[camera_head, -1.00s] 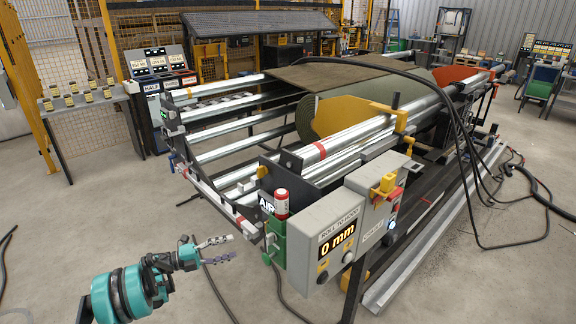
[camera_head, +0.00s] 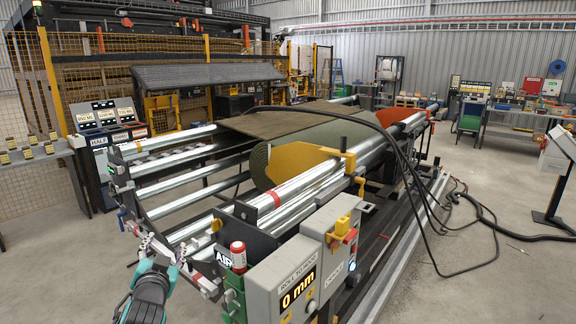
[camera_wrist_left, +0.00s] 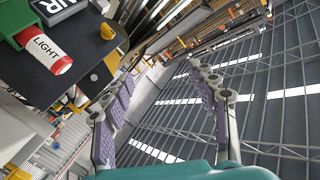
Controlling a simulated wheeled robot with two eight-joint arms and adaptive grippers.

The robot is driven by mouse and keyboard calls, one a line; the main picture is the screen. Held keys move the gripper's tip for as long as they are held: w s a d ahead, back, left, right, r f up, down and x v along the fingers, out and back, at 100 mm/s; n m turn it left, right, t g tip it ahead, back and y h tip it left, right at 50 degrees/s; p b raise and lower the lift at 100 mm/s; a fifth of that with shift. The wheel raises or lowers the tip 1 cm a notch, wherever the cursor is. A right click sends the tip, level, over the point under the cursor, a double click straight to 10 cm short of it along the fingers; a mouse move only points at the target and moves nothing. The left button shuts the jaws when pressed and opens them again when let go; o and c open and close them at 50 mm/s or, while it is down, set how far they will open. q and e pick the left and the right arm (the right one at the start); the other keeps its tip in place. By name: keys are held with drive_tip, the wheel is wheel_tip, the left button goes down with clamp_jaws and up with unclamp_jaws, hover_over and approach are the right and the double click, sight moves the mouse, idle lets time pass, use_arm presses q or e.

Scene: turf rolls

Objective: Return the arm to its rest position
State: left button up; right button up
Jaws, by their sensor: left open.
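My left gripper (camera_head: 163,252) is at the lower left of the head view, its teal wrist coming up from the bottom edge. Its fingers point up toward the near left corner of the turf roll machine (camera_head: 276,200). In the left wrist view the gripper (camera_wrist_left: 160,84) has its two grey and purple fingers spread apart with nothing between them. It looks close to the machine's corner, but I cannot tell whether it touches. My right gripper is not in view.
Beside the gripper are a red and white canister (camera_head: 238,256), also in the left wrist view (camera_wrist_left: 46,54), and a grey control box (camera_head: 285,285) reading 0 mm. A black hose (camera_head: 405,175) loops over the machine. Open floor (camera_head: 60,265) lies at left.

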use_arm(q)
drive_tip(key=s+d+f+n+g+h, duration=0.1)
drive_tip(key=s+d+f+g, duration=0.3)
drive_tip(key=s+f, duration=0.6)
drive_tip(key=s+d+f+n+g+h, duration=0.2)
drive_tip(key=s+d+f+g, duration=0.3)
drive_tip(key=s, duration=1)
drive_tip(key=d+f+h, duration=0.1)
drive_tip(key=d+f, duration=0.2)
drive_tip(key=f, duration=0.2)
drive_tip(key=shift+s+d+f, duration=0.15)
drive_tip(key=shift+s+d, duration=0.2)
drive_tip(key=shift+d, duration=0.05)
